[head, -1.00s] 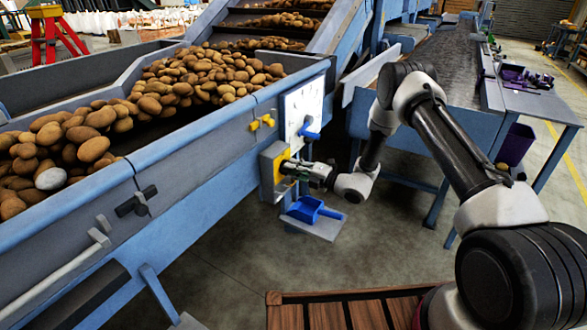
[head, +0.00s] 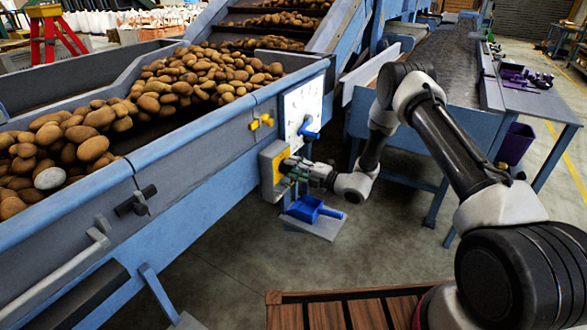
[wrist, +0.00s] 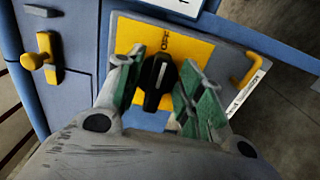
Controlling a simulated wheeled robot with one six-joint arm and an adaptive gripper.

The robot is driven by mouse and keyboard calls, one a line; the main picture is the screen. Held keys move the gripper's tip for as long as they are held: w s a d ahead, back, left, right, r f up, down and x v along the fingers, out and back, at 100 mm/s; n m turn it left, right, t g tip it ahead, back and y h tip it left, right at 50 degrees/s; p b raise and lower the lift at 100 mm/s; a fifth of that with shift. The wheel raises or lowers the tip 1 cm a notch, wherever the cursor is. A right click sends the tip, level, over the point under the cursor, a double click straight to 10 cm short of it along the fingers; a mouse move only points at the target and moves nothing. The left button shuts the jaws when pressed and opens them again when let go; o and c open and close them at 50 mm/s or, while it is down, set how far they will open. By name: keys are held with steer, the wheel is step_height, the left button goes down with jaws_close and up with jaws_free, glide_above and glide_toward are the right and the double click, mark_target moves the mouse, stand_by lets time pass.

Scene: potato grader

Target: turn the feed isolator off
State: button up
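The feed isolator is a grey box (head: 267,172) with a yellow plate on the side of the blue hopper. In the wrist view its yellow plate (wrist: 205,50) carries a black knob (wrist: 158,82) with a white mark. The mark points up and slightly right, towards the lettering "OFF" (wrist: 165,42), which is seen sideways. My gripper (head: 288,167) is at the front of the box. In the wrist view my gripper (wrist: 160,85) has its green-padded fingers on both sides of the knob, close to it. I cannot tell whether they touch it.
A yellow handle (wrist: 45,55) is left of the plate, and a yellow hasp (wrist: 248,70) is at its right. A white panel (head: 302,105) with a blue handle (head: 309,134) is above. Potatoes fill the hopper (head: 200,140).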

steer(key=v, duration=1.2)
